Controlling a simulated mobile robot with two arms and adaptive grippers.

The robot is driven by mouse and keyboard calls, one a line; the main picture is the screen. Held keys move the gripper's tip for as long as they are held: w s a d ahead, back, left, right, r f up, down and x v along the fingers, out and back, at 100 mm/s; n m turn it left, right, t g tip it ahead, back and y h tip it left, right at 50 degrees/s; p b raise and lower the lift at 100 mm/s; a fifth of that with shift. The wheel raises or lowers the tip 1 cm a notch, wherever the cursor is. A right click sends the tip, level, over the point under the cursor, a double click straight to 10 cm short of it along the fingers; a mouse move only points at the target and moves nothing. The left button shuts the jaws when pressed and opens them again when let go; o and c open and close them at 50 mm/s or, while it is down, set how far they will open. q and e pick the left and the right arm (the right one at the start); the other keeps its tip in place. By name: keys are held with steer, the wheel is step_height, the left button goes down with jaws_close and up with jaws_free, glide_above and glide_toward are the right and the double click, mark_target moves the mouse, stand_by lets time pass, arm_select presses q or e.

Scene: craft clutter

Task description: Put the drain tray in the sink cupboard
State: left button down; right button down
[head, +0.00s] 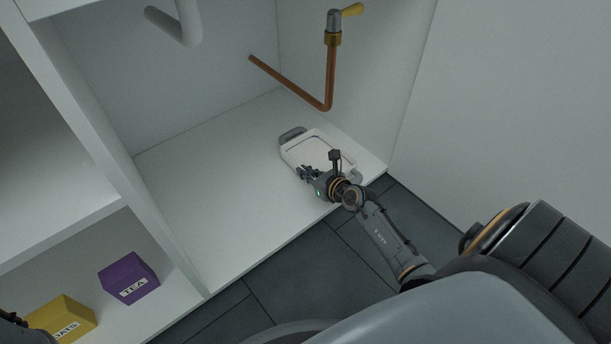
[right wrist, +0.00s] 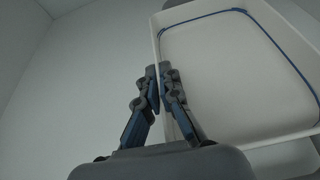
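The drain tray (head: 306,151) is a shallow white tray with a raised rim and grey handles at its ends. It lies on the cupboard floor (head: 215,215) of the sink cupboard, near the right wall and the front edge. My right gripper (head: 307,173) is at the tray's left rim. In the right wrist view, the fingers (right wrist: 159,82) are closed together on the rim of the tray (right wrist: 235,75), one on each side of its wall. My right wrist hides the tray's near corner in the head view. My left gripper's fingers are out of sight.
A copper pipe (head: 290,82) with a yellow-handled valve (head: 334,28) is above and behind the tray. A white drain pipe (head: 188,22) hangs at the upper left. A purple TEA box (head: 128,272) and yellow OATS box (head: 66,313) stand on the left shelf. The cupboard floor's left side is clear.

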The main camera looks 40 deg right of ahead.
stand_by(0.3)
steer(key=c, duration=2)
jaws_free()
steer(key=shift+f, duration=0.1)
steer(key=o, duration=0.5)
